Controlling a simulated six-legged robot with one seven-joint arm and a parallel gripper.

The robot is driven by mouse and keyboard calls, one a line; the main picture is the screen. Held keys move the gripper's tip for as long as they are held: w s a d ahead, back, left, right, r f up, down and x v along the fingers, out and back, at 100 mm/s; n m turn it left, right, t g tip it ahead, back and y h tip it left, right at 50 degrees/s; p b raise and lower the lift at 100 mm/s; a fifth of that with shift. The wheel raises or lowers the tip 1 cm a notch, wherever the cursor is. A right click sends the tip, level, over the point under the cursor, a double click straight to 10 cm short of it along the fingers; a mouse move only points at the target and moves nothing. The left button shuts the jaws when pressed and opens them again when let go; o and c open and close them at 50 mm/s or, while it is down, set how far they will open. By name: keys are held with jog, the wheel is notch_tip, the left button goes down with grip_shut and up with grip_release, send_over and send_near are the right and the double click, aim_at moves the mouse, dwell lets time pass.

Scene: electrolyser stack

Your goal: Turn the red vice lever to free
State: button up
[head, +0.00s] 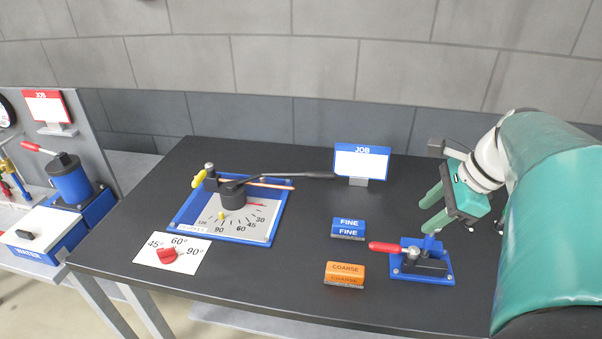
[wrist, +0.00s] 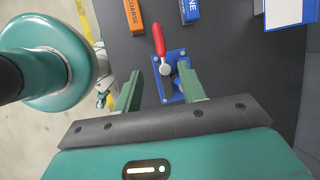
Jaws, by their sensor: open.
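The red vice lever (head: 386,247) sticks out to the left from the small blue vice (head: 421,262) at the right of the table. In the wrist view the red lever (wrist: 158,40) points away from my gripper, and the blue vice (wrist: 173,88) shows between the fingers. My gripper (head: 432,212) is above and just behind the vice, with its two green fingers apart and nothing between them. In the wrist view my gripper (wrist: 160,88) is open, and the lever lies beyond the fingertips. I cannot tell whether a finger touches the vice.
An orange COARSE block (head: 345,274) and a blue FINE block (head: 348,228) lie left of the vice. A JOB sign (head: 362,162) stands behind. A bending plate (head: 240,225) with a long black handle and an angle card (head: 171,254) are further left. The table's front middle is clear.

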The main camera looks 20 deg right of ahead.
aim_at(386, 245)
jog(key=x, duration=1.3)
jog(key=shift+w+a+f, duration=0.2)
jog(key=shift+a+f, duration=0.05)
jog(key=shift+f, duration=0.05)
grip_shut()
